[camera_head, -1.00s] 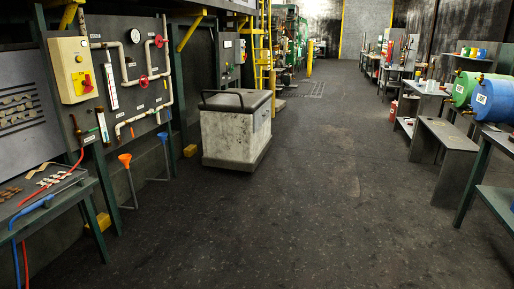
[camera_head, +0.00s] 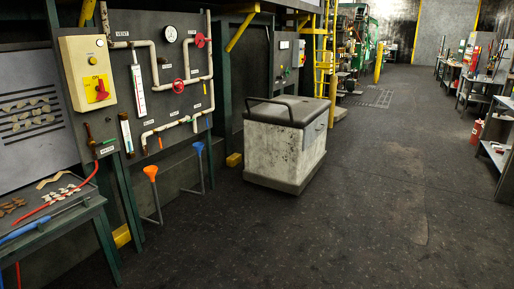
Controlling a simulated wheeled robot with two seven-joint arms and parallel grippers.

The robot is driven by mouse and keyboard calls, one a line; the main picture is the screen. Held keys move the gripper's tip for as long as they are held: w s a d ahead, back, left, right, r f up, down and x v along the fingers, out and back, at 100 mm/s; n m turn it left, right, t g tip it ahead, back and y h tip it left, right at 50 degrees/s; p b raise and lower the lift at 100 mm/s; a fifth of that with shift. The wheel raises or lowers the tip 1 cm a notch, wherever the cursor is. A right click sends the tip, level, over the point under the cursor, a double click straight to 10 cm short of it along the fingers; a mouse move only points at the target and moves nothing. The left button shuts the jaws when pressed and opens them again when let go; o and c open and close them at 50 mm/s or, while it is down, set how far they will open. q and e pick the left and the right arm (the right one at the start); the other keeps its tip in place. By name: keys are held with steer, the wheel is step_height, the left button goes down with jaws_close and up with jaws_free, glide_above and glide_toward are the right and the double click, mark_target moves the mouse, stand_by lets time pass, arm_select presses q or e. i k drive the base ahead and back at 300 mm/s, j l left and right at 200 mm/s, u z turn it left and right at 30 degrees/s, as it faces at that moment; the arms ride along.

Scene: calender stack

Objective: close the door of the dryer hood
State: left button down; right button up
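No dryer hood door can be made out for certain in the head view. A dark grey machine frame with panels runs along the left side, with a pipe panel (camera_head: 160,75) carrying white pipes, a gauge and red valve wheels. Whether any of its dark panels belongs to the dryer hood, I cannot tell. Neither of my grippers shows in the head view.
A grey-white cart (camera_head: 285,142) with a dark lid and handle stands in front of the machine. A workbench (camera_head: 62,222) with tools is at the near left. A yellow ladder (camera_head: 325,50) stands behind the cart. Benches line the right. The dark floor (camera_head: 370,200) is clear.

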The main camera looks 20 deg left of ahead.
mark_target(37, 142)
steer(key=i+j+u, duration=0.15)
steer(key=i+u, duration=1.05)
steer(key=u, duration=0.2)
steer(key=i+u, duration=0.25)
steer(key=i, duration=0.4)
steer(key=i+u, duration=0.25)
steer(key=i, duration=0.45)
steer(key=i+l+u, duration=0.1)
steer(key=i, duration=0.75)
